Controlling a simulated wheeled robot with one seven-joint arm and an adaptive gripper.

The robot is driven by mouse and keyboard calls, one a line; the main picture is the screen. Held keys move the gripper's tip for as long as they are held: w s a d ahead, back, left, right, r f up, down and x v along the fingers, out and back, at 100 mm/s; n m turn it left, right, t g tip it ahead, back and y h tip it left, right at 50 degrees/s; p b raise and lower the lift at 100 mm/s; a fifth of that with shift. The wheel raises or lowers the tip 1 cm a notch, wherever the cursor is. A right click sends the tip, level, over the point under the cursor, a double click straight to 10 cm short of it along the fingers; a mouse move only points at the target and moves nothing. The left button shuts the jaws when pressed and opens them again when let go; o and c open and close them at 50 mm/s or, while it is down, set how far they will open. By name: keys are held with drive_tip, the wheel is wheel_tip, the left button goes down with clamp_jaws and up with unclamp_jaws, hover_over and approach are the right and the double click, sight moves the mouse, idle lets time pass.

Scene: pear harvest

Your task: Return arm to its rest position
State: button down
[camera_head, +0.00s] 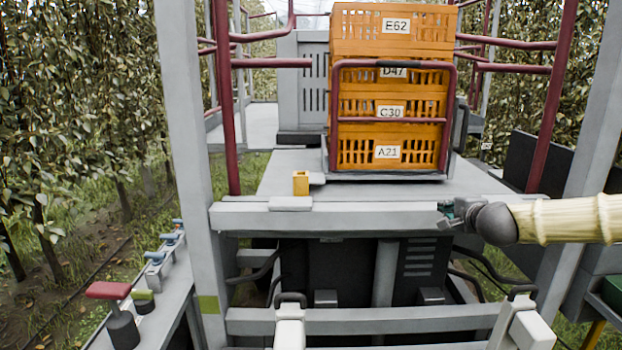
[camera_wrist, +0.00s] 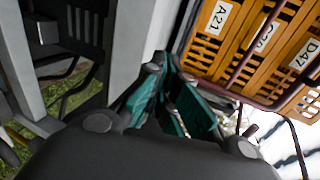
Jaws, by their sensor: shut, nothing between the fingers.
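My gripper (camera_head: 446,213) is at the right of the head view, in front of the platform's front edge beam. My arm (camera_head: 570,219) reaches in from the right edge, roughly level. In the wrist view my gripper's teal fingers (camera_wrist: 178,112) show at the middle. The gripper is shut and holds nothing. No pear shows in either view.
A stack of orange crates (camera_head: 388,105) stands on the grey platform (camera_head: 290,172) behind a dark red rail. A small yellow block (camera_head: 300,183) sits at the front beam (camera_head: 330,217). Grey posts and dark red rails flank the platform. Leafy trees (camera_head: 75,90) stand left.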

drive_tip(key=s+a+f+n+g, duration=0.2)
drive_tip(key=s+a+f+n, duration=0.3)
drive_tip(key=f, duration=0.7)
drive_tip(key=s+a+f+n+g+y, duration=0.15)
drive_tip(key=s+a+f, duration=0.35)
drive_tip(key=f, duration=0.7)
drive_tip(key=s+a+f+n+g, duration=0.25)
drive_tip(key=s+f, duration=0.45)
drive_tip(key=f, duration=0.5)
drive_tip(key=s+a+f+n+g, duration=0.1)
drive_tip(key=s+f+n+g, duration=0.15)
drive_tip(key=s+f, duration=0.55)
drive_tip(key=s+a+f+n+g, duration=0.25)
drive_tip(key=s+f, duration=0.35)
drive_tip(key=s, duration=0.5)
drive_tip(key=s+d+f+n+g, duration=0.1)
drive_tip(key=s+f, duration=0.1)
drive_tip(key=s, duration=0.7)
drive_tip(key=s+d+f+n+g+h, duration=0.1)
drive_tip(key=s+f+n+g, duration=0.1)
drive_tip(key=s, duration=0.7)
drive_tip(key=shift+s+d+f+g, duration=0.25)
drive_tip(key=shift+f+g, duration=0.05)
drive_tip(key=shift+f, duration=0.15)
